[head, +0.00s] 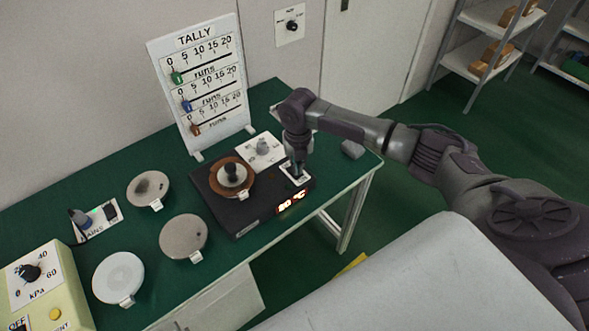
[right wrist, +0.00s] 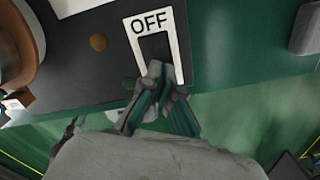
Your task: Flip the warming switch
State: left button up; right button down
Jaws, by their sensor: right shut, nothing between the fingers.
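The warming switch (right wrist: 154,47) is a black rocker in a white frame marked OFF at its far end. My right gripper (head: 297,174) is shut and empty, pointing down at the switch. In the right wrist view its fingertips (right wrist: 157,72) overlap the near end of the rocker. I cannot tell whether they touch it, and they hide part of it. My left gripper is not in view.
A brown round dish with a black knobbed piece (head: 232,174) sits on the plate, left of the switch. A white panel with a grey knob (head: 263,147) stands behind. The tally board (head: 202,85) is at the back. Several discs lie left; a grey block (head: 352,149) lies right.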

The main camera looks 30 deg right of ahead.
jog(key=shift+s+f, duration=0.1)
jog(key=shift+f, duration=0.4)
jog(key=shift+r, duration=0.1)
jog(key=shift+r+p, duration=0.8)
jog(key=shift+r, duration=0.1)
notch_tip(320, 180, up, 5)
jog(key=p, duration=0.5)
jog(key=shift+r, duration=0.1)
